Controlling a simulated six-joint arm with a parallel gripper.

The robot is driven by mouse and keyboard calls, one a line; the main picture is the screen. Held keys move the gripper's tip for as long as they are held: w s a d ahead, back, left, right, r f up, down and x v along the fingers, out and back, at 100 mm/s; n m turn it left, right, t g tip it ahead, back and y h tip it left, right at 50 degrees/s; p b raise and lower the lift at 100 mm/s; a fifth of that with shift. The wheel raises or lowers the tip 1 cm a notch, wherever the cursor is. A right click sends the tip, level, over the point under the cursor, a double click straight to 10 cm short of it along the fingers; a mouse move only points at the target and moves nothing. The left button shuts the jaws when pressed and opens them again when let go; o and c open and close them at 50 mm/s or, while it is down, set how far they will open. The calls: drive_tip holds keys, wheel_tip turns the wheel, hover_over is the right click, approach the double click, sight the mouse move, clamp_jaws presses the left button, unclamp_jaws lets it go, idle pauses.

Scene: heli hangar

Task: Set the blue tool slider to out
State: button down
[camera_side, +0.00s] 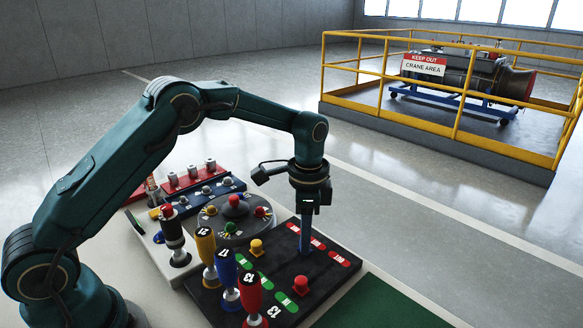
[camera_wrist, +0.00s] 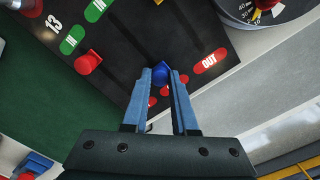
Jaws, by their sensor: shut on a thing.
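The blue slider knob (camera_wrist: 160,74) stands on the black slider panel (camera_wrist: 128,47), close to the red-marked end of its track. My gripper (camera_side: 305,248) points straight down over the panel, and its blue fingers are shut on the blue knob. In the side view the fingers hide the knob. In the wrist view a finger partly covers the red patch beside it. A red OUT label (camera_wrist: 210,61) for the neighbouring track is clear to read. Green IN labels (camera_wrist: 70,40) mark the opposite end.
A yellow knob (camera_side: 257,247) and a red knob (camera_side: 301,285) flank the gripper on the panel. Upright yellow, blue and red levers (camera_side: 229,276) stand at its near edge. A round dial plate (camera_side: 235,215) lies beyond. A yellow railing (camera_side: 455,110) stands far behind.

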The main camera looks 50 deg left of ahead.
drive_tip(key=shift+w+r, duration=0.1)
drive_tip(key=shift+w, duration=0.2)
drive_tip(key=c, duration=0.7)
unclamp_jaws()
drive_tip(key=shift+s, duration=0.1)
drive_tip(key=shift+r, duration=2.55)
